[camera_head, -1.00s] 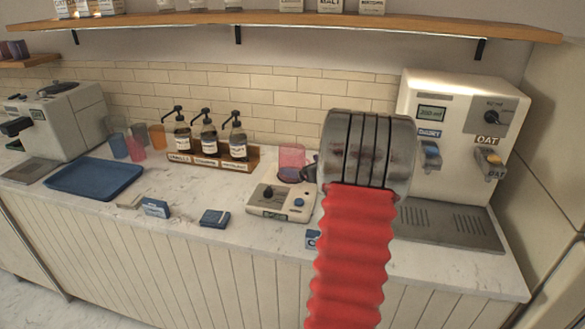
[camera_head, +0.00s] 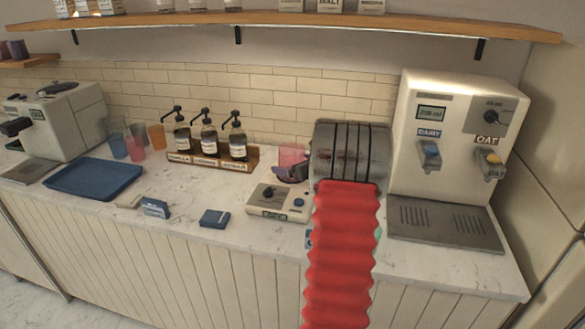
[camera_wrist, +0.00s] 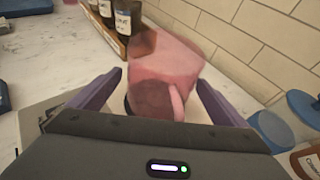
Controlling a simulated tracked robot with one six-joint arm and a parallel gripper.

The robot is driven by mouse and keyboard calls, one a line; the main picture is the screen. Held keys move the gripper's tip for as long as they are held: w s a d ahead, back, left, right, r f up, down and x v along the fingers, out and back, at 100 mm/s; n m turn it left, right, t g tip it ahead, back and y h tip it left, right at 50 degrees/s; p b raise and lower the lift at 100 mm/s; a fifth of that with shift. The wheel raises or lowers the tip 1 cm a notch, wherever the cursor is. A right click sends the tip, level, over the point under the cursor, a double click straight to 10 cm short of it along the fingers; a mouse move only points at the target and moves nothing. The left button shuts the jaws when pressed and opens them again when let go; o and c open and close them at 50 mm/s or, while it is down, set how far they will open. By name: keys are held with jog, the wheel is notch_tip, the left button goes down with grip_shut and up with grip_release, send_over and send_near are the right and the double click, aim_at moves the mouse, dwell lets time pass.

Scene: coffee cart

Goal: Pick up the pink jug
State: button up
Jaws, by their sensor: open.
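The pink jug (camera_wrist: 172,60) is see-through and stands in the middle of the wrist view, its handle towards me. In the head view the jug (camera_head: 291,154) shows only in part, behind my gripper (camera_head: 292,173) and arm. My gripper (camera_wrist: 160,80) is open, with one purple finger to the left of the jug and one to the right in the picture. The fingers appear apart from the jug's sides. The jug's base is hidden.
A small white machine with a knob (camera_head: 274,200) stands just in front of the jug. A wooden rack (camera_head: 252,160) with syrup pump bottles is to its left. A milk dispenser (camera_head: 440,130) stands to the right. In the wrist view, a blue-lidded jar (camera_wrist: 272,130) is right of my gripper.

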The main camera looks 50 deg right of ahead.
jog(key=shift+w+d+f, duration=0.1)
jog(key=shift+w, duration=0.1)
jog(key=shift+c, duration=0.5)
jog(key=c, duration=1.4)
jog(key=shift+r, duration=0.2)
notch_tip(320, 180, up, 10)
jog(key=shift+f, duration=0.15)
